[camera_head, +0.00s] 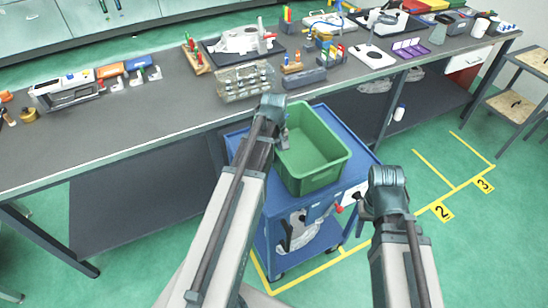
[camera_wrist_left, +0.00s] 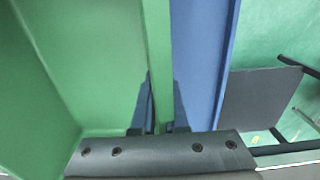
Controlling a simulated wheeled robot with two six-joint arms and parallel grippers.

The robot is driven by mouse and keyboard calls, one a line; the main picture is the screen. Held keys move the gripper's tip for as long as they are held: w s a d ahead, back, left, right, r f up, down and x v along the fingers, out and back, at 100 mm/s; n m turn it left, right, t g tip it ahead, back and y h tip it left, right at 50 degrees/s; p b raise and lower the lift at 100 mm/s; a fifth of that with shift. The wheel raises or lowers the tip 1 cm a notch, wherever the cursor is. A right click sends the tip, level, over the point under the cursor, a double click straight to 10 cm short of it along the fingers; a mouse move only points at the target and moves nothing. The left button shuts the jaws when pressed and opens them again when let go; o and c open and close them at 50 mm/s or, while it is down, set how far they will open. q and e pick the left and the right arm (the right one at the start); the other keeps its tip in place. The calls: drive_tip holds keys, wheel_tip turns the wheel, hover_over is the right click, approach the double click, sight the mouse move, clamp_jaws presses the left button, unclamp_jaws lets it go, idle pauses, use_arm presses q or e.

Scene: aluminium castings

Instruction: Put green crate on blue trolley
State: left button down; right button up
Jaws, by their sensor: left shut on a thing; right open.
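The green crate (camera_head: 314,150) is an open, empty box in the middle of the head view. It sits over the top of the blue trolley (camera_head: 359,152); I cannot tell whether its base touches the top. My left gripper (camera_head: 284,137) is shut on the crate's left wall. In the left wrist view the crate wall (camera_wrist_left: 158,60) runs between the fingers, with the trolley's blue surface (camera_wrist_left: 200,60) beyond it. My right gripper (camera_head: 360,204) is open and empty, in front of the trolley's right side. My left arm hides part of the trolley.
A long grey workbench (camera_head: 140,130) stands behind the trolley, holding several tools, racks and castings. Yellow floor lines (camera_head: 325,266) surround the trolley's place. A wooden-shelved stand (camera_head: 510,105) is at the far right. The green floor at right is clear.

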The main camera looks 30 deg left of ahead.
use_arm(q)
drive_tip(key=c, duration=0.9)
unclamp_jaws()
drive_tip(key=shift+c, duration=0.2)
drive_tip(key=shift+r, duration=0.15)
wheel_tip(320, 180, up, 12)
drive_tip(key=p, duration=1.2)
drive_tip(key=shift+p, duration=0.3)
drive_tip(key=shift+s+d, duration=0.1)
drive_tip(key=shift+d, duration=0.1)
drive_tip(key=s+d+m, duration=0.6)
drive_tip(key=d+m, duration=0.1)
drive_tip(key=d, duration=0.4)
drive_tip(key=s+d+m+y, duration=0.1)
drive_tip(key=s+d+m, duration=0.6)
drive_tip(key=d, duration=0.4)
drive_tip(key=shift+d, duration=0.25)
